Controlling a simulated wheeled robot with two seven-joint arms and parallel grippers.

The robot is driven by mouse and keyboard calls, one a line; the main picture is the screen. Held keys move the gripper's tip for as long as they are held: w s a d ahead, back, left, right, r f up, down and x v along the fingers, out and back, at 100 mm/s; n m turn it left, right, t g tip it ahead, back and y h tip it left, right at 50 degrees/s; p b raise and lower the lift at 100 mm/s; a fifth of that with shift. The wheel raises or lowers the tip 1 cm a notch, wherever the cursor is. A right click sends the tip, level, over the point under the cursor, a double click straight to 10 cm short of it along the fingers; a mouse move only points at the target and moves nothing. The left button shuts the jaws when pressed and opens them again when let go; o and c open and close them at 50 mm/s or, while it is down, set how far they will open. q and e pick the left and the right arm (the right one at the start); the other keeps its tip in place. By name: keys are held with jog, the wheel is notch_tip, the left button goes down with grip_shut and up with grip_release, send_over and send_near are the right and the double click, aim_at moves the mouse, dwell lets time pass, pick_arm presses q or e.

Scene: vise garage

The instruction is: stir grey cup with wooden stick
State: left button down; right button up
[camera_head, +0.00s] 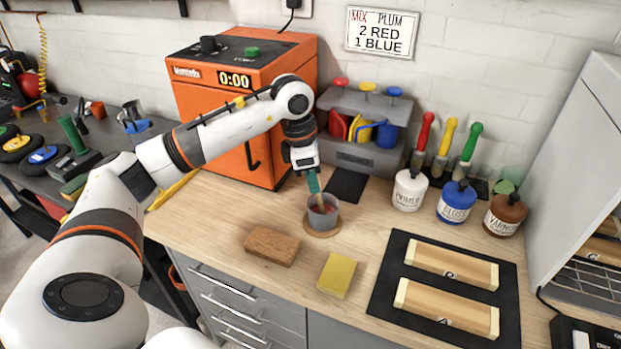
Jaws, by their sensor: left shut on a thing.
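The grey cup (323,217) stands upright on a round brown coaster on the wooden worktop and has reddish contents. My left gripper (313,182) comes down above the cup and is shut on the wooden stick (320,201). The stick slants down into the cup's mouth, and its lower end is hidden inside. My fingers stay above the cup's rim. My right gripper is not in view.
A brown block (272,246) and a yellow sponge (337,275) lie in front of the cup. An orange oven (222,125) and a grey dispenser (362,155) stand behind. Paint bottles (409,190) and a black mat (385,290) with wooden pieces are to the right.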

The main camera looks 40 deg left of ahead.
pick_arm(q)
jog(key=shift+r, duration=0.15)
jog(key=shift+s+a+r+p, duration=0.15)
jog(key=shift+r+p, duration=0.55)
jog(key=shift+r, duration=0.35)
jog(key=shift+s+a+r+p, duration=0.2)
jog(key=shift+r+p, duration=0.45)
jog(key=shift+r, duration=0.4)
jog(key=shift+s+a+r+p, duration=0.15)
jog(key=shift+r+p, duration=0.55)
jog(key=shift+r, duration=0.35)
jog(key=shift+r+p, duration=1.85)
jog(key=shift+r, duration=0.75)
jog(key=shift+f, duration=0.1)
